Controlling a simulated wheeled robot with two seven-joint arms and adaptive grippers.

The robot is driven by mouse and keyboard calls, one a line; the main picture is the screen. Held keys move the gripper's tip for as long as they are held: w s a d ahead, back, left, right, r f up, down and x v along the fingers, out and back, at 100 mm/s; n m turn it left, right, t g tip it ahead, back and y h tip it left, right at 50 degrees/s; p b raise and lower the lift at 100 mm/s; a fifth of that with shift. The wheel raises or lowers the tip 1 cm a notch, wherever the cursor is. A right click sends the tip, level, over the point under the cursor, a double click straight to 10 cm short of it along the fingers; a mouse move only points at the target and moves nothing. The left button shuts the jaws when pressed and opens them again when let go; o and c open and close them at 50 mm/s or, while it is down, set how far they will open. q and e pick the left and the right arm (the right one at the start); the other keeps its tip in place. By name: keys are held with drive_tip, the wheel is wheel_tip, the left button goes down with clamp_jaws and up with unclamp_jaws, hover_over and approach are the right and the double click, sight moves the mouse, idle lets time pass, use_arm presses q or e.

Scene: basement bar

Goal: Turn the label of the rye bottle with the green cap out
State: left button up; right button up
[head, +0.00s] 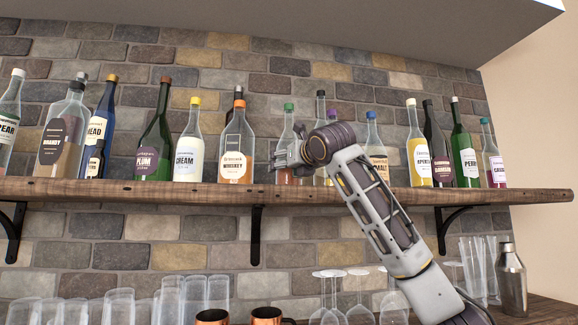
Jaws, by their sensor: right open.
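A clear bottle with a green cap (289,107) stands upright on the wooden shelf, right of the whiskey bottle. Its lower body is mostly hidden behind my right gripper, and I can read no label on it. My right gripper (279,159) is open at the front of this bottle, its fingers pointing left. I cannot tell whether it touches the glass. My left gripper is not in view.
The whiskey bottle (236,145) stands close on the left. Bottles partly hidden by my arm stand on the right, including one with a blue cap (372,115). The wooden shelf (150,192) has a narrow front edge. Glasses and copper mugs (265,315) stand below.

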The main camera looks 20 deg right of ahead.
drive_tip(key=shift+n+y, duration=0.7)
drive_tip(key=shift+y, duration=0.4)
drive_tip(key=shift+s, duration=0.1)
drive_tip(key=shift+c, duration=0.3)
drive_tip(key=c, duration=0.8)
drive_tip(key=shift+a+h, duration=0.1)
drive_tip(key=shift+h, duration=0.2)
drive_tip(key=shift+m+g+h, duration=0.45)
drive_tip(key=shift+m+h, duration=1.1)
drive_tip(key=shift+h, duration=0.65)
drive_tip(key=shift+m+g+h, duration=0.45)
drive_tip(key=shift+m+h, duration=1.1)
drive_tip(key=shift+h, duration=0.65)
